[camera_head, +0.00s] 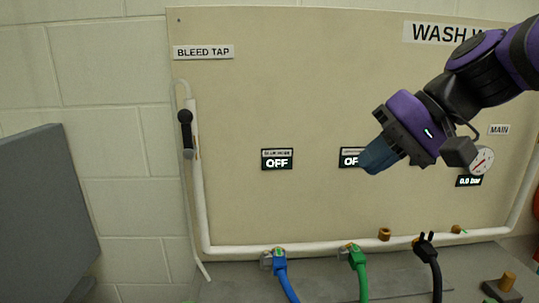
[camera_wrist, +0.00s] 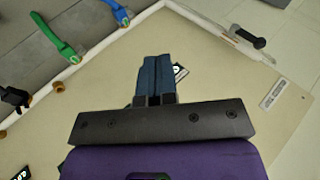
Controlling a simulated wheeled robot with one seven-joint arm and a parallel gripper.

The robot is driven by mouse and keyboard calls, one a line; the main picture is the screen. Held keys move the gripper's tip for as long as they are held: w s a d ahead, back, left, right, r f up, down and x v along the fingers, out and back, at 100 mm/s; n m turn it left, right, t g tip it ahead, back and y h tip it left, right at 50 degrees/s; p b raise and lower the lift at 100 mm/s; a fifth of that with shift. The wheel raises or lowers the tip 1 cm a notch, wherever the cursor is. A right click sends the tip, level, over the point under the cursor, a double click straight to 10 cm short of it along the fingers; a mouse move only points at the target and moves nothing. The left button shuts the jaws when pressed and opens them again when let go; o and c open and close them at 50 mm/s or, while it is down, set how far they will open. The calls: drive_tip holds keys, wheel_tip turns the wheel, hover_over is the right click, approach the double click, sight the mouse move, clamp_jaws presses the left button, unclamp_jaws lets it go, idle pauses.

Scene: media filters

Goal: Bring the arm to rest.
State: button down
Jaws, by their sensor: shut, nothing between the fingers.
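My purple and black arm reaches in from the upper right in the head view. My gripper (camera_head: 377,158) points down and left in front of the beige wall panel (camera_head: 300,80). In the wrist view my gripper (camera_wrist: 153,62) has its blue fingers pressed together with nothing between them. It appears apart from the panel and partly covers the second "OFF" display (camera_head: 349,157).
A white pipe (camera_head: 230,249) runs along the panel's left side and bottom. A black-handled bleed tap (camera_head: 186,120) is at left. Blue (camera_head: 285,280), green (camera_head: 359,270) and black (camera_head: 431,262) hoses or leads stand below. A gauge (camera_head: 481,160) is at right. A grey slab (camera_head: 45,215) stands far left.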

drive_tip(key=s+d+f+t+h, duration=0.2)
drive_tip(key=s+d+f+h, duration=0.2)
drive_tip(key=s+d+h, duration=0.4)
drive_tip(key=s+d, duration=0.1)
drive_tip(key=d, duration=0.6)
drive_tip(key=shift+s+f+t, duration=0.2)
drive_tip(key=shift+f+t, duration=0.1)
drive_tip(key=shift+f, duration=0.1)
